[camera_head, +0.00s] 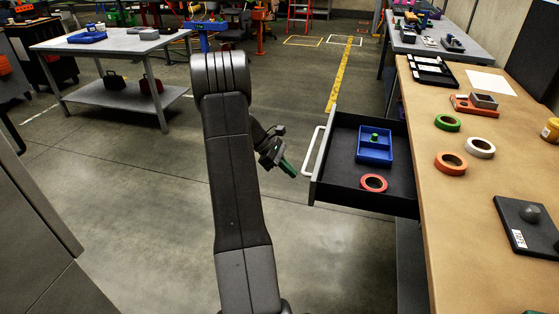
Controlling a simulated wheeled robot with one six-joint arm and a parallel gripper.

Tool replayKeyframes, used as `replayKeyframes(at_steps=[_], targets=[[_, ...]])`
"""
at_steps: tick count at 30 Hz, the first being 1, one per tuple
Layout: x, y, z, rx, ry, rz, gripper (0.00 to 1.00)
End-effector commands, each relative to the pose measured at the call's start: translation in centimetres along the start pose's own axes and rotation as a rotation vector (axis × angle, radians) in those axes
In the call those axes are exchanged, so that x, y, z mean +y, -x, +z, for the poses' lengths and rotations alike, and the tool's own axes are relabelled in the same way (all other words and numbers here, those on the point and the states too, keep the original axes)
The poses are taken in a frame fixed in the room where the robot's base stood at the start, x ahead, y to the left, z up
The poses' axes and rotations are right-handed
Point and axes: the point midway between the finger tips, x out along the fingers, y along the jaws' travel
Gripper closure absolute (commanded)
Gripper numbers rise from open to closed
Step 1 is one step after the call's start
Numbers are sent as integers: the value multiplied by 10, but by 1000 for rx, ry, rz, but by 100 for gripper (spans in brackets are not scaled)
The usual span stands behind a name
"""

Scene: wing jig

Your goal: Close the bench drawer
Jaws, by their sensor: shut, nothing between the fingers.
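The bench drawer (336,187) is pulled open from the left side of the wooden-topped bench (455,215). It is dark, with a pale bar handle (312,151) on its left front. Inside it are a blue divided tray (375,157) with a small green item in it, and a red tape roll (373,183). My gripper (288,170) is just left of the drawer front, close to the handle. Its green-tipped fingers are shut and empty.
Tape rolls (450,163), a black plate with a knob (526,226) and a black tray (432,73) lie on the bench top. A grey worktable (120,43) stands at the back left. The floor left of the drawer is clear apart from my arm.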

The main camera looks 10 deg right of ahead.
Motion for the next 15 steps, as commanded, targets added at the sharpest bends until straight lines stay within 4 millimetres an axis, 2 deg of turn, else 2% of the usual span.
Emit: replayKeyframes(at_steps=[2, 6, 15], targets=[[-1, -18, 0, -1, 0, -5, 100], [0, -30, 18, 1, -2, -2, 100], [0, -41, 28, 1, 0, 0, 100]])
